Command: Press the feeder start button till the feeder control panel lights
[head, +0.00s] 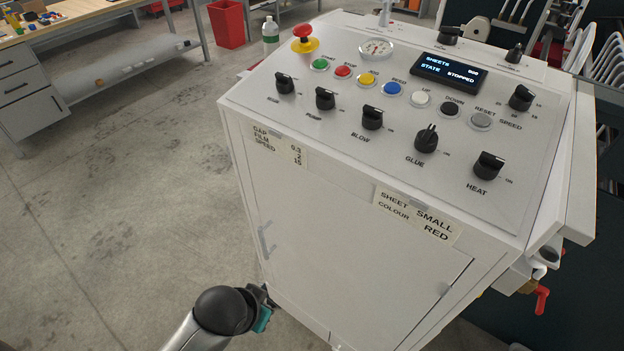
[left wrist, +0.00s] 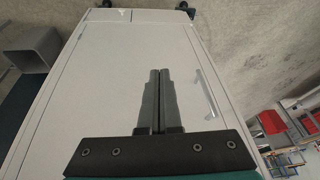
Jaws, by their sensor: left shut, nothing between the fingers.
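The feeder control panel (head: 395,125) is the sloped grey top of a white cabinet in the head view. Its green start button (head: 320,64) sits at the upper left, left of the red stop button (head: 343,72). The display (head: 449,74) is lit and reads SHEETS and STATE STOPPED. My left arm comes in at the bottom of the head view, low beside the cabinet front, well below the panel; its fingers are hidden there. In the left wrist view my left gripper (left wrist: 160,72) is shut and empty, in front of the cabinet door (left wrist: 110,65). My right gripper is not in view.
A red mushroom emergency stop (head: 304,36) stands up left of the start button. Several black knobs, such as the glue knob (head: 426,139), project from the panel. A bottle (head: 270,32) is behind the cabinet. The floor (head: 110,190) to the left is clear.

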